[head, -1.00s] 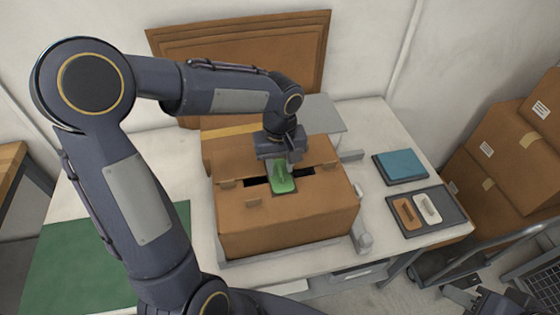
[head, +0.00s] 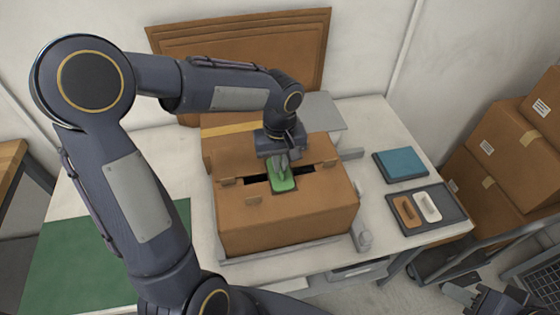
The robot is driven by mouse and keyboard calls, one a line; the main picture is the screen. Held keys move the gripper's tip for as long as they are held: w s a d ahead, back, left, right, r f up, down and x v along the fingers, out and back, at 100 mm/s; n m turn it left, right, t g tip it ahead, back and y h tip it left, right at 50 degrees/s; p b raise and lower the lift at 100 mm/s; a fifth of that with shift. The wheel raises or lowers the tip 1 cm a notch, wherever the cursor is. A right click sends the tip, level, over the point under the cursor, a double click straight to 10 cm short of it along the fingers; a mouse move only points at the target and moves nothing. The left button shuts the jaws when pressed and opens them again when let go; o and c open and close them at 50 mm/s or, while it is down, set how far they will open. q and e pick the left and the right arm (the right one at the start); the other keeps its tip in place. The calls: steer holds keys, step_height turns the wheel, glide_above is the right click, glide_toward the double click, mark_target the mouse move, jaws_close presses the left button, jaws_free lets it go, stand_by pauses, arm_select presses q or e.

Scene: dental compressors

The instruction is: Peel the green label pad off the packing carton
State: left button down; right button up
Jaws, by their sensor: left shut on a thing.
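The packing carton (head: 290,219) sits on the white table, its top flaps folded in with a dark slot between them. The green label pad (head: 284,184) lies over the slot near the middle of the carton's top. My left gripper (head: 281,172) points down at the pad and is shut on it, its fingers covering the pad's middle. I cannot tell whether the pad is lifted from the cardboard. My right gripper (head: 482,301) is at the bottom right corner, partly cut off, away from the carton.
A grey tray (head: 446,212) with a brown and a white block lies right of the carton, below a blue pad (head: 401,164). A green mat (head: 70,262) covers the table's left. Flat cardboard (head: 240,50) leans on the wall. More boxes (head: 492,158) stand at right.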

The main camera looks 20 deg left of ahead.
arm_select(q)
steer(key=shift+r+p, duration=1)
steer(key=shift+r, duration=0.55)
stand_by(0.9)
step_height(320, 180, up, 6)
steer(key=p, duration=0.4)
